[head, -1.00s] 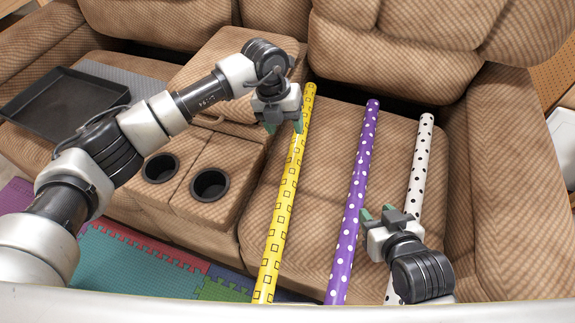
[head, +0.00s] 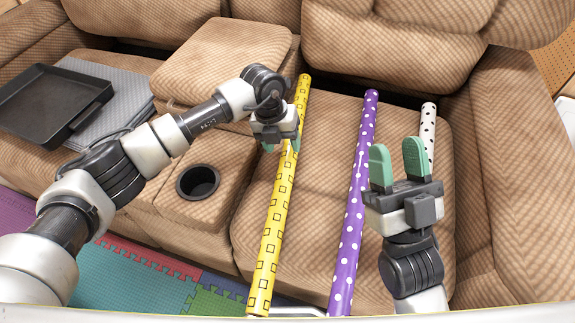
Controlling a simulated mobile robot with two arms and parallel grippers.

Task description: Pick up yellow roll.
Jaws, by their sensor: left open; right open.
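The yellow roll (head: 272,226) is a long tube with black square outlines. It lies lengthwise on the right seat of the sofa, running from the backrest to past the front edge. My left gripper (head: 281,146) is open at the roll's upper part, with its green fingertips pointing down close to the roll. One fingertip shows at each side of the roll's left and front faces; I cannot tell whether they touch it. My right gripper (head: 397,162) is open and empty, fingers pointing up the picture, right of the purple roll and in front of the white roll.
A purple dotted roll (head: 350,220) lies right of the yellow one. A white dotted roll (head: 428,130) is partly hidden behind my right gripper. A black tray (head: 45,100) lies on a grey cloth on the left seat. The console has a cup holder (head: 198,182).

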